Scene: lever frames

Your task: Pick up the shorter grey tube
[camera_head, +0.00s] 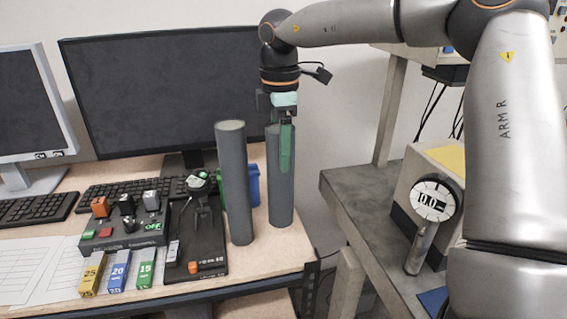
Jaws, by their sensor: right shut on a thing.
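Two upright grey tubes stand side by side near the right end of the desk. The left grey tube (235,190) is nearer to me, and its open top shows. The right grey tube (281,200) is a little farther back and looks shorter in the picture. My right gripper (285,160) points down from above and is shut on the upper part of the right grey tube. One green finger lies along the tube's near side; the other finger is hidden. I cannot tell whether the tube's base touches the desk. My left gripper is not in view.
Behind the tubes are a blue container (254,185) and a large monitor (165,90). A black control box (122,225) and labelled blocks (118,277) lie to the left. The desk (262,262) ends just right of the tubes. A gauge (432,200) stands farther right.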

